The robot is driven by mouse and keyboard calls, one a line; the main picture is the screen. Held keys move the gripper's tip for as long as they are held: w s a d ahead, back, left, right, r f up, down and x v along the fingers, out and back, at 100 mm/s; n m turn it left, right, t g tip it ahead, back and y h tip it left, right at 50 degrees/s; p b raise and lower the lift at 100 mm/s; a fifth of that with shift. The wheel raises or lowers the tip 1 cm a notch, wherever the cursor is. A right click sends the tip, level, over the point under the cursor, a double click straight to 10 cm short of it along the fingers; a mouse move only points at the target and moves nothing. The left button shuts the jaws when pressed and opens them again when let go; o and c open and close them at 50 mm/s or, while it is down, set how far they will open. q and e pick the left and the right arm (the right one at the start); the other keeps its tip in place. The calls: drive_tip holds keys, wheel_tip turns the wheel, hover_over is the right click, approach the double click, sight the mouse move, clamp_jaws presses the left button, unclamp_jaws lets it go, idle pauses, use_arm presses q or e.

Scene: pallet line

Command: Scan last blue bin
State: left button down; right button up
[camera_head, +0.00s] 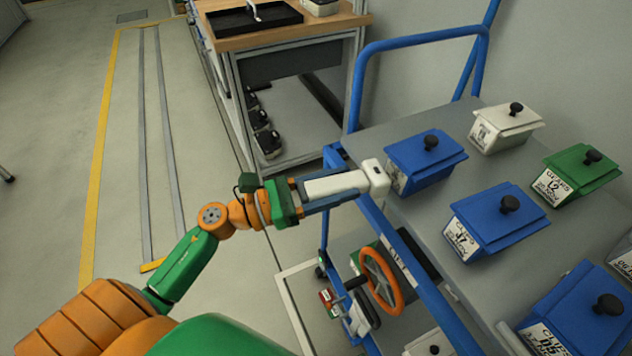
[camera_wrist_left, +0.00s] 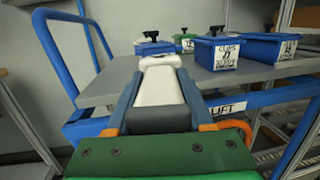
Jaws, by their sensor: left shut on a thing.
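My left gripper (camera_head: 318,194) is shut on a white scanner (camera_head: 345,183), whose head points right over the near edge of the cart's grey top. In the left wrist view the scanner (camera_wrist_left: 160,85) lies between the fingers. A blue bin (camera_head: 420,163) with a black knob is just beyond the scanner head; its label is partly hidden. A second blue bin (camera_head: 495,225) with a white label is further right, and a third blue bin (camera_head: 578,315) is at the lower right. A labelled blue bin also shows in the left wrist view (camera_wrist_left: 222,52). My right gripper is not in view.
The cart (camera_head: 440,130) has a blue tube handle (camera_head: 415,42) and an orange handwheel (camera_head: 383,281) below. A white bin (camera_head: 506,128) and a green bin (camera_head: 578,176) share its top. A wooden-topped workbench (camera_head: 290,38) stands behind.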

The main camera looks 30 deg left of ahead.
sight(303, 190)
use_arm(q)
drive_tip(key=shift+w+d, duration=0.2)
drive_tip(key=shift+d, duration=0.05)
drive_tip(key=shift+w+d, duration=0.4)
idle(0.6)
idle(0.7)
idle(0.3)
drive_tip(key=shift+s+a+f+b, duration=0.1)
drive_tip(key=shift+a+b, duration=0.05)
drive_tip(key=shift+b, duration=0.15)
drive_tip(key=v, duration=0.2)
drive_tip(key=b+v, duration=0.1)
drive_tip(key=v, duration=0.1)
drive_tip(key=b+v, duration=0.1)
drive_tip(key=v, duration=0.1)
drive_tip(key=shift+s+a+r, duration=0.4)
drive_tip(key=shift+s+a, duration=0.05)
drive_tip(key=shift+s, duration=0.05)
drive_tip(key=shift+r, duration=0.1)
